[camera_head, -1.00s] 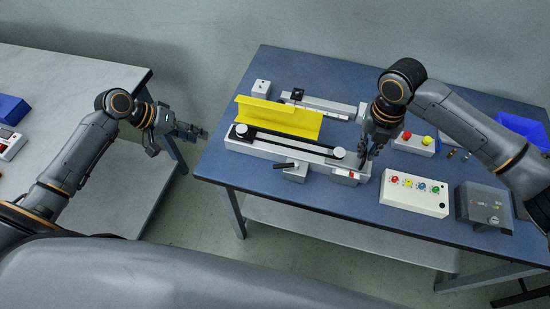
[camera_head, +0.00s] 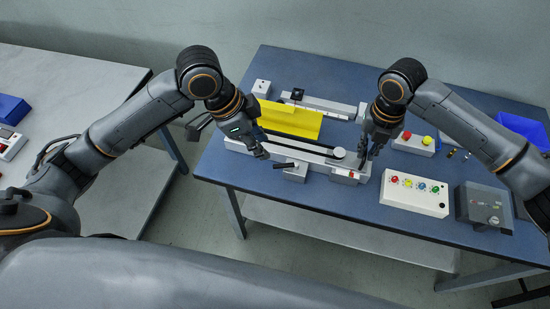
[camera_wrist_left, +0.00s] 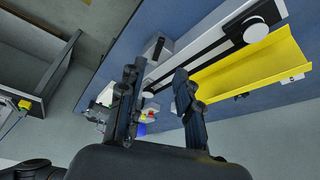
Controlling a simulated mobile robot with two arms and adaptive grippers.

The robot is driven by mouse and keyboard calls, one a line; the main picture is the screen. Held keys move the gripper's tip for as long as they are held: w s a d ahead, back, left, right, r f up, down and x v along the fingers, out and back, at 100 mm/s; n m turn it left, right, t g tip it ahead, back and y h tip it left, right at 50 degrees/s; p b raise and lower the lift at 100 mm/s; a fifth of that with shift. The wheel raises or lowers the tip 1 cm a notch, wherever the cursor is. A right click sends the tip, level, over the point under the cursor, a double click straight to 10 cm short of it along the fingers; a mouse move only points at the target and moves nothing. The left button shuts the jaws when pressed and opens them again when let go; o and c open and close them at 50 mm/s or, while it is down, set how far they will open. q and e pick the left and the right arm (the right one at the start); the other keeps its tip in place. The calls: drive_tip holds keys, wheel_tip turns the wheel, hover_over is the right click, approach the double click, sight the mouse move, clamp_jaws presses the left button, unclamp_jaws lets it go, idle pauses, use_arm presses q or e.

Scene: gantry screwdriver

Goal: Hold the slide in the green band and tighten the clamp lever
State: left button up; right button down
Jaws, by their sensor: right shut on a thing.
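The slide gantry has a white front rail (camera_head: 313,158) with a black strip and round knobs. The black clamp lever (camera_head: 283,165) sticks out on the front side from a white block (camera_head: 296,173). My left gripper (camera_head: 262,154) is open and empty, just left of the lever and above the rail. Its two fingers show apart in the left wrist view (camera_wrist_left: 157,82). My right gripper (camera_head: 366,152) is shut on a part at the right end of the rail, probably the slide; its fingers hide that part. I cannot make out the green band.
A yellow angled channel (camera_head: 292,121) lies behind the front rail. A white box with coloured buttons (camera_head: 413,195) and a grey box (camera_head: 484,206) stand to the right. A blue bin (camera_head: 522,128) is at the far right. The front of the blue table (camera_head: 300,197) is clear.

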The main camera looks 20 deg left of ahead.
sight(279, 165)
use_arm(q)
drive_tip(key=x, duration=0.9)
clamp_jaws()
